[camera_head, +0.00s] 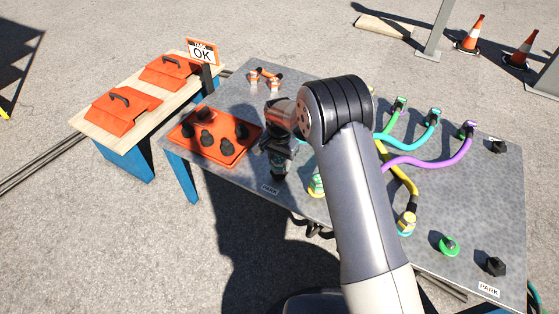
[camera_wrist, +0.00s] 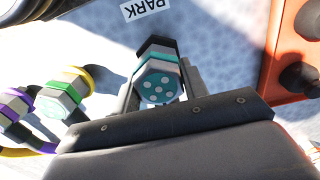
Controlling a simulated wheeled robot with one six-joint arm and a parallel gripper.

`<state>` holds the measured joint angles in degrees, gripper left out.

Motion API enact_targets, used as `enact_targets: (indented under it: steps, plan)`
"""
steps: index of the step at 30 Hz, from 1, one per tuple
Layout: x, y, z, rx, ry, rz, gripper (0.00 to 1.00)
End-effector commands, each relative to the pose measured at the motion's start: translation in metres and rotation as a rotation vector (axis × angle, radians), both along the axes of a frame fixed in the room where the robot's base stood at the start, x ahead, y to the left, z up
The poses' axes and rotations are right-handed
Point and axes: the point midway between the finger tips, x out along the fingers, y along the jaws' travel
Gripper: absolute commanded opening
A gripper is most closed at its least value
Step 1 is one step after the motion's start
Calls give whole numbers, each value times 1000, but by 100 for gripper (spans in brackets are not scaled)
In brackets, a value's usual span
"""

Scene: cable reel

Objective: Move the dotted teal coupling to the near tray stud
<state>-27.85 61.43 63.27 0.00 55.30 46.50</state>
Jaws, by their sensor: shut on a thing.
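My gripper (camera_wrist: 160,76) is shut on the dotted teal coupling (camera_wrist: 158,88) in the wrist view. Its end with white dots on teal faces the camera, and a finger stands on each side. In the head view my gripper (camera_head: 277,150) points down at the left part of the grey table, right of the orange tray (camera_head: 236,153). The tray carries several black studs; its near stud (camera_head: 227,147) shows no coupling on it. The tray's edge also shows at the right of the wrist view (camera_wrist: 272,60). My arm hides part of the table.
A green-ringed coupling (camera_wrist: 60,100) and a purple-ringed one (camera_wrist: 12,106) are left of my gripper in the wrist view. Coloured cables lie on the table's right half (camera_head: 460,200). A sign (camera_head: 202,52) and a wooden bench with orange lids (camera_head: 122,108) stand beyond the tray.

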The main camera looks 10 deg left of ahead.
Motion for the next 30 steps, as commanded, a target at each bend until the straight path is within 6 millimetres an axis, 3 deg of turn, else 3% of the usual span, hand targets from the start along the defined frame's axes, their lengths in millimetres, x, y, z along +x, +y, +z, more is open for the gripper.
enact_targets:
  steps: [24, 25, 30]
  plan:
    - [0, 0, -10, 1, -1, 0, 14]
    - [0, 0, -9, 1, -1, 0, 43]
    - [0, 0, -9, 1, -1, 0, 57]
